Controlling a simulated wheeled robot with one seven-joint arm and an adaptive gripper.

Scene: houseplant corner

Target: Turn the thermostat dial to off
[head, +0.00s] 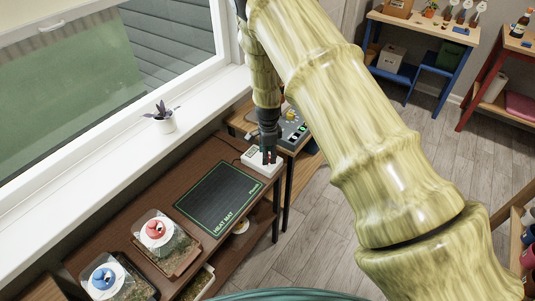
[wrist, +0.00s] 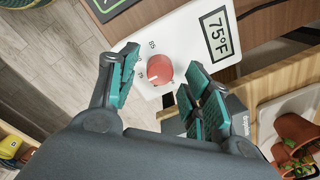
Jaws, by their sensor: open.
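The white thermostat (wrist: 184,29) has a screen reading 75°F and a round red dial (wrist: 159,68) with a white pointer line toward the lower left in the picture. Small marks stand around the dial; I cannot read them all, and an off mark is not clear.
The black heat mat (head: 222,195) lies left of the thermostat. Two clear-lidded trays with a red vent (head: 158,229) and a blue vent (head: 104,278) stand nearer. A grey control box (head: 294,130) sits behind. Terracotta pots (wrist: 294,132) show at the wrist view's right.

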